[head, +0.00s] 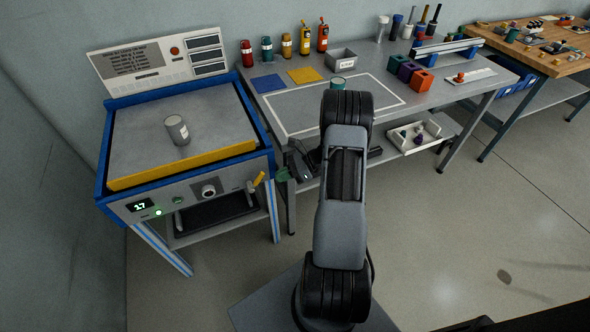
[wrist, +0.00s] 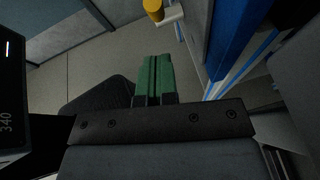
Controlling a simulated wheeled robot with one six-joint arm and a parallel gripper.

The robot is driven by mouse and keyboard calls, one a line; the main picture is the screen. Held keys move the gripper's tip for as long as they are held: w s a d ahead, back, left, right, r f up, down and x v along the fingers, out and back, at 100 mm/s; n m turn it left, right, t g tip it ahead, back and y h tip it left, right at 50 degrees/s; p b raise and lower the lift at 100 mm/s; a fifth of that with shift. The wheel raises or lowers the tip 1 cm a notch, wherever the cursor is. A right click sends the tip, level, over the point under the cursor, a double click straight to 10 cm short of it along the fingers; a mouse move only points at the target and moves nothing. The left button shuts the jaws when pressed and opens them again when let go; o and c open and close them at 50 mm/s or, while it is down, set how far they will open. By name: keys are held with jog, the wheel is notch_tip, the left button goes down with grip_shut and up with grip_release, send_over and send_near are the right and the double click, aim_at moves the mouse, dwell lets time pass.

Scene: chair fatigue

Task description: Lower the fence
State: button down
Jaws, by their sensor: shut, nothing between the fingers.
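The yellow fence (head: 183,166) stands raised along the front edge of the grey top of the blue-framed machine (head: 101,160). A lever with a yellow handle (head: 259,179) sticks up at the right end of the machine's front panel. A yellow handle end also shows at the top of the wrist view (wrist: 153,9). My gripper (head: 283,175) is just right of the lever, apart from it. Its green fingers are together and empty in the wrist view (wrist: 153,77).
The front panel has a display reading 17 (head: 139,204), a green light and a round knob (head: 209,191). A grey workbench (head: 375,88) with bottles, blocks and trays stands close to the machine's right. Open floor (head: 480,220) lies at the right front.

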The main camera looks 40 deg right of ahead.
aim_at(257, 181)
jog(key=shift+w+a+r, duration=0.35)
jog(key=shift+a+r, duration=0.1)
jog(key=shift+a, duration=0.25)
jog(key=shift+w+a+r, duration=0.3)
jog(key=shift+a+r, duration=0.1)
jog(key=shift+a, duration=0.25)
jog(key=shift+r+p, duration=0.1)
jog(key=shift+p, duration=0.2)
